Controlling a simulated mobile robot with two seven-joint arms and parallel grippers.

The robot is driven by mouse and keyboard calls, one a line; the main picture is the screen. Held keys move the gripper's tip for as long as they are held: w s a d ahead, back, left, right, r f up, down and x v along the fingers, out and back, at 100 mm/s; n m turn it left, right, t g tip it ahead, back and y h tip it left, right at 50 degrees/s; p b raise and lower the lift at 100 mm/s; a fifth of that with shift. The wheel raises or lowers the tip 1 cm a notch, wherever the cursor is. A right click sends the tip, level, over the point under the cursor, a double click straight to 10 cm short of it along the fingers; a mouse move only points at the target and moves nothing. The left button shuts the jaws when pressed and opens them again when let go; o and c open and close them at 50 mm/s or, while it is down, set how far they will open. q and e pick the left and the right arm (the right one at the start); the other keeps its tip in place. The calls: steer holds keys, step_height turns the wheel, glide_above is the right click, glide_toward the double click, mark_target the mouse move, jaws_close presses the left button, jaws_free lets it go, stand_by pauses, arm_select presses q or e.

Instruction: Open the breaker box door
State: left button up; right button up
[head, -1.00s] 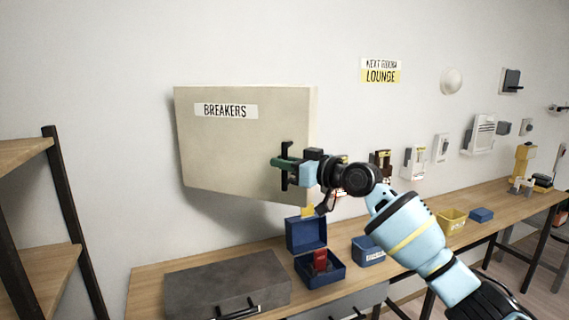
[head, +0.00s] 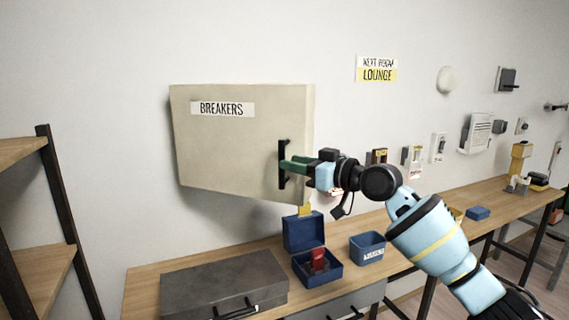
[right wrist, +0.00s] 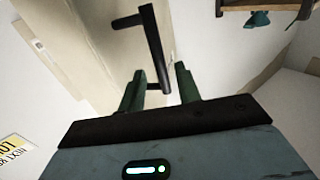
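The breaker box (head: 235,150) is a cream box on the wall with a "BREAKERS" label. Its door looks shut in the head view. The black upright bar handle (head: 285,164) is near the door's right edge. My right gripper (head: 290,163) reaches in from the right with its green fingers at the handle. In the right wrist view the fingers (right wrist: 160,75) are apart, with the lower part of the handle (right wrist: 153,45) showing between and beyond them. I cannot tell whether they touch it. My left gripper is in neither view.
A wooden workbench (head: 150,283) runs below, with a grey case (head: 225,283), an open blue box (head: 318,270) and a blue bin (head: 368,248). A shelf unit (head: 50,220) stands at left. Switches and devices line the wall at right.

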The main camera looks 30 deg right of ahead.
steer(key=v, duration=0.3)
steer(key=shift+s, duration=0.25)
